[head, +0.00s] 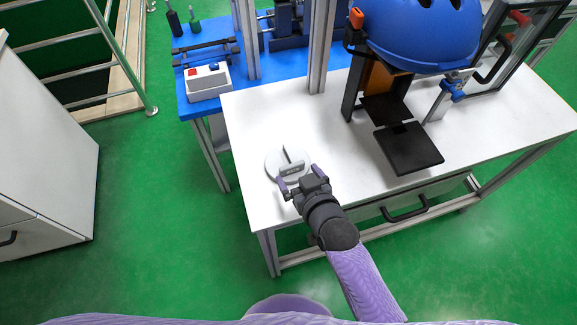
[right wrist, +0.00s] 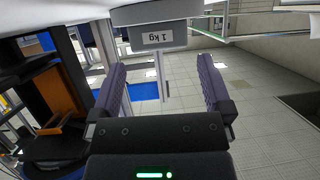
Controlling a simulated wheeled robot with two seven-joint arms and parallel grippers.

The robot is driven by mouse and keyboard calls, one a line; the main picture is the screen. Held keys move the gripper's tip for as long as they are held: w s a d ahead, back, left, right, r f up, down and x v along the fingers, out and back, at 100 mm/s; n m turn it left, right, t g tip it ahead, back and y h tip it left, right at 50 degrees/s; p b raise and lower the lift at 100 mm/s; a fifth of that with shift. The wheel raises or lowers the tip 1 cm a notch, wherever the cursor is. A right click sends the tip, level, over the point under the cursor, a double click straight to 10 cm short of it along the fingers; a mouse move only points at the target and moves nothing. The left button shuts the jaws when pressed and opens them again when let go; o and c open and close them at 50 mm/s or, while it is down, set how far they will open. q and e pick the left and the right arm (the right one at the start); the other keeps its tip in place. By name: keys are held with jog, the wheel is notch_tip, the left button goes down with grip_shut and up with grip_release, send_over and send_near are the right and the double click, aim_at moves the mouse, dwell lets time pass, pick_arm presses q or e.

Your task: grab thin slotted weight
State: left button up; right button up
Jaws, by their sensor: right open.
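A pale grey round slotted weight (head: 274,164) lies on the white tabletop near its left front corner. A dark slot and a small labelled block show on it. In the right wrist view its rim (right wrist: 130,14) is at the top, with a "1 kg" label (right wrist: 158,38) beneath. My right gripper (head: 300,178) is open at the weight's near side, one finger to each side of the labelled block. In the right wrist view the open fingers (right wrist: 162,65) have the label ahead between them. I cannot tell whether they touch it. My left gripper is out of view.
A blue helmet (head: 425,30) sits on a stand at the table's back right, with black plates (head: 408,148) in front. A blue bench (head: 197,108) behind carries a switch box (head: 207,82). A metal post (head: 320,45) rises behind the weight. The tabletop between weight and plates is clear.

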aim_at(293, 167)
jog(key=b+x, duration=0.1)
jog(key=x, duration=0.2)
jog(key=shift+f, duration=0.2)
jog(key=shift+w, duration=0.2)
jog(key=shift+r, duration=0.15)
grip_shut()
jog(key=shift+r, duration=0.1)
